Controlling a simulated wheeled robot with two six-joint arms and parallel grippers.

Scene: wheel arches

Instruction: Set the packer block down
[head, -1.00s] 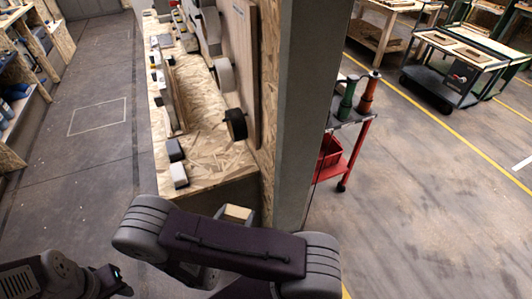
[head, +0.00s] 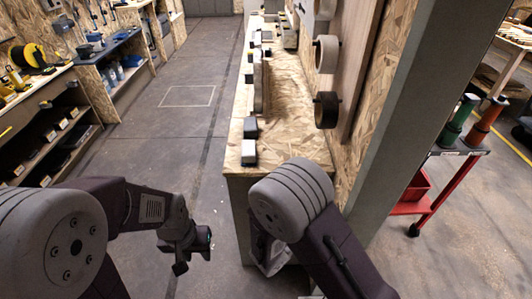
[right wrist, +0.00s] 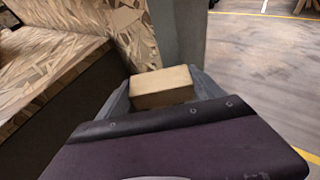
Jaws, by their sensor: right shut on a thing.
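The packer block (right wrist: 163,87) is a pale wooden block. In the right wrist view my right gripper (right wrist: 163,92) is shut on it, a finger at each side. Below the block my own dark wrist part fills the view. In the head view I cannot make out the block; my right arm covers that area by the bench's near end. My left gripper (head: 190,255) hangs over the floor left of the bench, apart from everything. Whether its jaws are open is too small to tell.
A chipboard bench (head: 290,110) runs away from me, with a grey-white block (head: 249,152) and a dark block (head: 250,127) near its front left edge. Dark-hubbed wheels (head: 327,110) stick out from the wall panel. A grey post and a red trolley (head: 440,200) stand right.

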